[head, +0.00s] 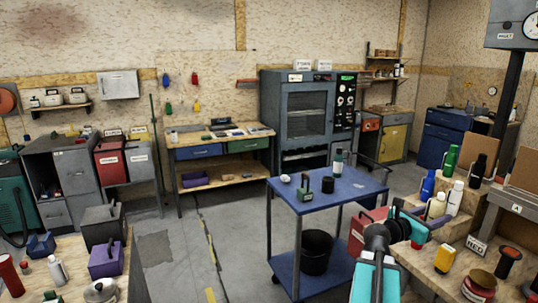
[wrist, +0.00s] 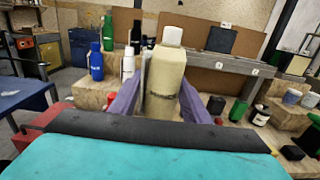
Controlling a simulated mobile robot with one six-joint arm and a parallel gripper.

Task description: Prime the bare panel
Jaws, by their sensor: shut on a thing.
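My gripper (wrist: 160,105) is shut on a beige bottle (wrist: 166,75) with a white cap, its purple fingers on either side of it. The bottle's label is too small to read. The bottle also shows in the head view (head: 437,206), upright over the right-hand bench. Brown boards (wrist: 196,42) stand behind a grey ledge with small letter plates in the wrist view. One brown board (head: 524,170) shows at the right edge of the head view. I cannot tell which is the bare panel. A small dark panel (wrist: 220,40) stands before the boards.
Blue (head: 428,185), green (head: 450,158), white and black bottles stand on wooden steps beside my gripper. A yellow container (head: 444,259) and a red tin (head: 480,284) sit on the near bench. A blue cart (head: 330,195) stands left of my arm. Floor left of the cart is clear.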

